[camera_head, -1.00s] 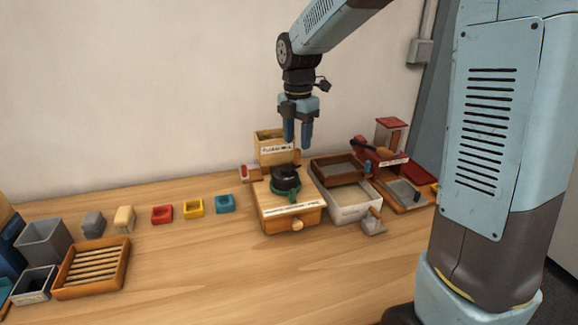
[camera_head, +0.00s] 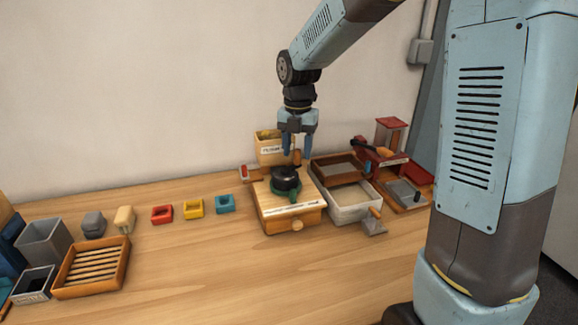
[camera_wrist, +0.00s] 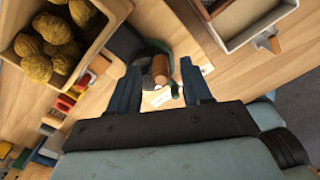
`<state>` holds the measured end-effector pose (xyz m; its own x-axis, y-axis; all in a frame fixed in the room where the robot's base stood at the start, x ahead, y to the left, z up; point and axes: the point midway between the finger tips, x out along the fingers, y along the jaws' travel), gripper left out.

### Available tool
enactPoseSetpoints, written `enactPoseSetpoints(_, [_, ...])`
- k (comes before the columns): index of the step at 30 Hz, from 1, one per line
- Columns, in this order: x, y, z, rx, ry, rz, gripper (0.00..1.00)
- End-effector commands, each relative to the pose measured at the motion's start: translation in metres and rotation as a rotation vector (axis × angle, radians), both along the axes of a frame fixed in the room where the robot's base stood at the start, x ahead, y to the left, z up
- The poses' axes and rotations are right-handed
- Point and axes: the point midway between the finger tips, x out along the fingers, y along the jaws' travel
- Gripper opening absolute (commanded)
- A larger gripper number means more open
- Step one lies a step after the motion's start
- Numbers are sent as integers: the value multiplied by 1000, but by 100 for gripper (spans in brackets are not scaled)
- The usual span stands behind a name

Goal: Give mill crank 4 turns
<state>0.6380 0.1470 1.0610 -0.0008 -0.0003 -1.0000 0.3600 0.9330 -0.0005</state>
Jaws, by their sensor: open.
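The mill is a wooden box (camera_head: 289,217) with a round front knob, a green base (camera_head: 286,189) and a black domed top (camera_head: 285,175). My gripper (camera_head: 297,155) is open and points down just above and behind the dome. In the wrist view my gripper (camera_wrist: 160,92) has one finger on each side of the crank's upright brown wooden handle (camera_wrist: 161,69). The handle stands between the fingers with visible gaps on both sides. The crank arm is mostly hidden. Whether the fingertips are level with the handle is hard to tell.
A wooden bin (camera_wrist: 117,9) of brown lumpy balls stands behind the mill. Trays (camera_head: 352,214) and a red-topped device (camera_head: 390,130) are at right. Red, yellow and blue blocks (camera_head: 194,208) and a slatted tray (camera_head: 62,290) are at left. The front table is clear.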

Motion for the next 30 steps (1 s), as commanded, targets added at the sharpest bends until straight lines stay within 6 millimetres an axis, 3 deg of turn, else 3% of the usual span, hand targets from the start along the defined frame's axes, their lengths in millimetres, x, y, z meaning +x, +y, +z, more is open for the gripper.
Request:
enactPoseSetpoints(14, [0, 0, -2, 0, 0, -1, 49])
enactPoseSetpoints(30, [-1, 0, -18, -1, 0, -1, 49])
